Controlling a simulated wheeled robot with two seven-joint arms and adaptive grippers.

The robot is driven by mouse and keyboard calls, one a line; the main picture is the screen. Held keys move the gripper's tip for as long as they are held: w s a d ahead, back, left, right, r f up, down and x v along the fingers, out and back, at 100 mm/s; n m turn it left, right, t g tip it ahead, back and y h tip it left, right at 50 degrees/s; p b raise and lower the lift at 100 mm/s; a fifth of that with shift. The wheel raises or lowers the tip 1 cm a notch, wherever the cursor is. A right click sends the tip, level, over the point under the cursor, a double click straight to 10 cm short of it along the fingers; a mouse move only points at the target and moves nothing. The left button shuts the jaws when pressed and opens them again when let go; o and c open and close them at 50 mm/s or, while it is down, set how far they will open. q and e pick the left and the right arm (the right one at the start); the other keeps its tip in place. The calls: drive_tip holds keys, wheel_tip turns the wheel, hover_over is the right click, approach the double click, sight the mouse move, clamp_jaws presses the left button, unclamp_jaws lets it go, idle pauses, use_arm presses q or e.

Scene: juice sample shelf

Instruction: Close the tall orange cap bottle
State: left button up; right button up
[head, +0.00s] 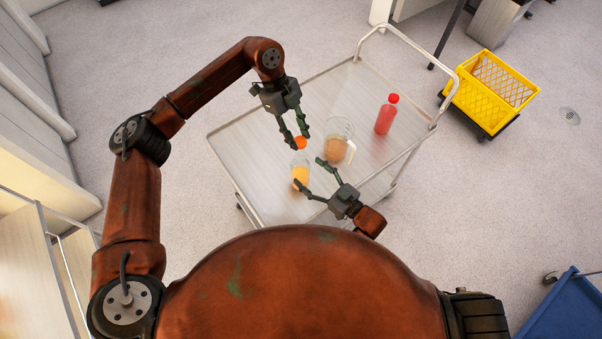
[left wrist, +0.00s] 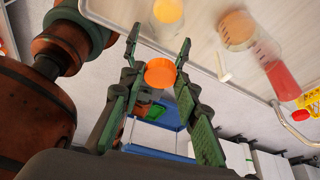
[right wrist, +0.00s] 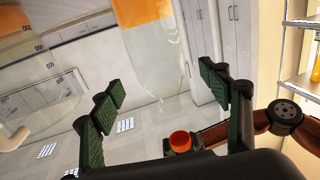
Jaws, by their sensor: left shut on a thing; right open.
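The tall clear bottle (head: 300,174) stands upright on the cart with orange juice in its lower part; its open, uncapped neck shows in the right wrist view (right wrist: 160,62), where the picture is upside down. My left gripper (head: 298,141) is shut on the orange cap (left wrist: 160,72), which also shows in the right wrist view (right wrist: 180,140). The cap is above the bottle and looks apart from the neck. My right gripper (head: 309,172) is open beside the bottle, its fingers pointing toward it. Whether either finger touches the bottle is unclear.
A glass jug (head: 338,141) of orange-brown juice stands close right of the bottle. A red bottle with red cap (head: 386,116) stands farther right. The metal cart top (head: 258,138) is clear at left; its handle rail rises at right.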

drive_tip(key=shift+x, duration=2.3)
drive_tip(key=shift+c, duration=0.5)
drive_tip(key=c, duration=1.7)
use_arm(q)
hover_over(298, 154)
drive_tip(key=shift+f, duration=2.4)
